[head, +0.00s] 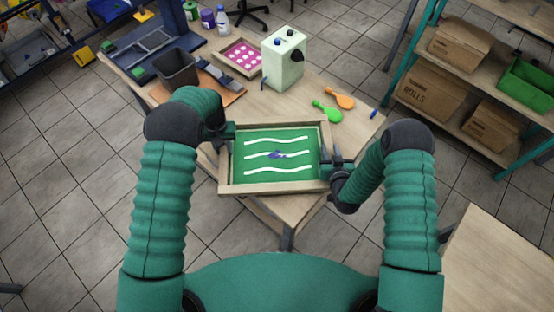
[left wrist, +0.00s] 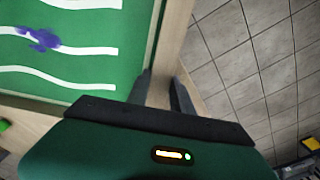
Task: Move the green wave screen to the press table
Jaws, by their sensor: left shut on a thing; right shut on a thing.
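The green wave screen (head: 277,141) is a wooden frame around a green sheet with white wavy stripes and a purple blot near its middle. It is over the near end of the wooden table. My left gripper (head: 229,141) is shut on its left frame side, and my right gripper (head: 326,166) is shut on its right side. In the left wrist view, the screen (left wrist: 70,75) fills the upper left and the fingers of my left gripper (left wrist: 160,92) straddle its frame edge. I cannot tell whether the screen touches the table.
A shelf with boxes (head: 430,88) stands right. Another table (head: 500,255) is at lower right.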

